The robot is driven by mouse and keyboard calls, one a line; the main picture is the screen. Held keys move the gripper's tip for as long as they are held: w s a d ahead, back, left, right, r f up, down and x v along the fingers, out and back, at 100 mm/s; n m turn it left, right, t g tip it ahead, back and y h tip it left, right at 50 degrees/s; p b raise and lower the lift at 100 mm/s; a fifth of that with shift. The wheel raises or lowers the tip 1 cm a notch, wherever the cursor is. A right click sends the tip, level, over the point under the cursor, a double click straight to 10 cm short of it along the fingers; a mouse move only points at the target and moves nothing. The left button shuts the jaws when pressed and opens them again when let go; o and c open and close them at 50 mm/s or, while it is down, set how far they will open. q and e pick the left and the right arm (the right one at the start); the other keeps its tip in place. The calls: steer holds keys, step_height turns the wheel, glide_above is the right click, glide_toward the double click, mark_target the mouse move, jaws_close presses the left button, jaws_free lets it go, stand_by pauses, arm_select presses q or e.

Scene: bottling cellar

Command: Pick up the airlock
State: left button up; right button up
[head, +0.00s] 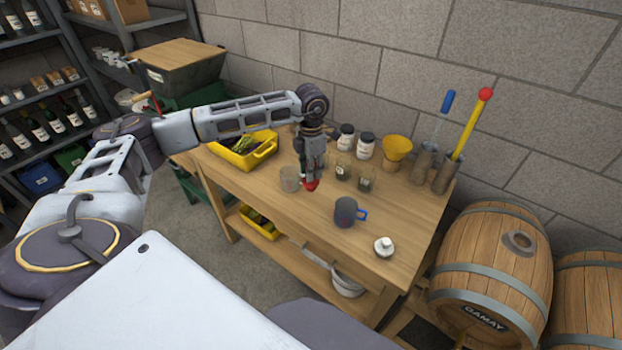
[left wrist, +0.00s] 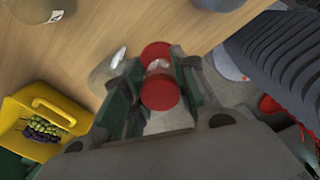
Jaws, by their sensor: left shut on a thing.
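The airlock (left wrist: 161,88) has two red ends with a pale, clear-looking middle between them. My left gripper (left wrist: 158,82) is shut on it, with a green-grey finger on either side. In the head view my left gripper (head: 311,180) points down over the middle of the wooden table (head: 290,215). A red part of the airlock (head: 311,186) shows at its fingertips, and the fingers hide the rest. I cannot tell whether the airlock touches the tabletop. My right gripper is not in view.
A clear glass (head: 290,180) stands close left of the gripper. Glass jars (head: 366,184) stand to the right, and a grey mug (head: 345,213) in front. A yellow bin (head: 240,157), yellow funnel (head: 397,150) and white-capped jar (head: 384,247) are farther off. The front table edge is clear.

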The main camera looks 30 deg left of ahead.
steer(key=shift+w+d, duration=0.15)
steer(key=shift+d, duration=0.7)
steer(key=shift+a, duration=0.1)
